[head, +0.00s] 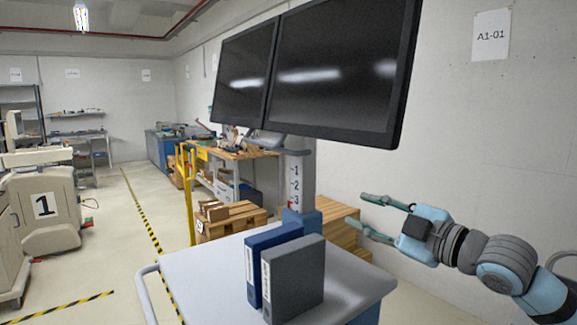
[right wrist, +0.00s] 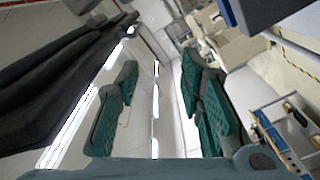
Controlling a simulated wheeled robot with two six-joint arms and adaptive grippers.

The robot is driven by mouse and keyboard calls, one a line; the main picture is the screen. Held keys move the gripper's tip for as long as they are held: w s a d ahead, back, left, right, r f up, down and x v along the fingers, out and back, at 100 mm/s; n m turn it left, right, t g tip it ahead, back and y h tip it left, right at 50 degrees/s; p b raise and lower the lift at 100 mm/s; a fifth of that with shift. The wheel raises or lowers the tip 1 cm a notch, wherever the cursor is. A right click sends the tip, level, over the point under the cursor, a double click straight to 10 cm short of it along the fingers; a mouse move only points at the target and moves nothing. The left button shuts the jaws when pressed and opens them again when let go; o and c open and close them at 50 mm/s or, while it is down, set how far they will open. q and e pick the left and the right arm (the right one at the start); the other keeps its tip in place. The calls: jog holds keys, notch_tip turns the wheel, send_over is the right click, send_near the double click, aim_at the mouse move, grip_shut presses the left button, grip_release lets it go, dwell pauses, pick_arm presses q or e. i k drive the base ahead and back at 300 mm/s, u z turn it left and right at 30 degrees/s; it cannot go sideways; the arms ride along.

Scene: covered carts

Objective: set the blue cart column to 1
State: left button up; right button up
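The blue cart (head: 215,275) stands in front of me with a pale top. At its back rises a grey column (head: 295,180) marked 1, 2, 3 from top to bottom. A small red mark shows beside the 3, and a blue block (head: 305,216) surrounds the column's foot. The column carries two dark monitors (head: 335,70). My right gripper (head: 364,212) is to the right of the column, apart from it, with its fingers spread and empty. In the right wrist view, the green finger pads (right wrist: 155,105) stand wide apart with nothing gripped. My left gripper is not in view.
A blue binder (head: 268,260) and a grey binder (head: 295,280) stand on the cart top. Wooden pallets and boxes (head: 230,215) are behind the cart. Open floor lies between.

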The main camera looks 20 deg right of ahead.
aim_at(295, 140)
jog(key=i, duration=0.85)
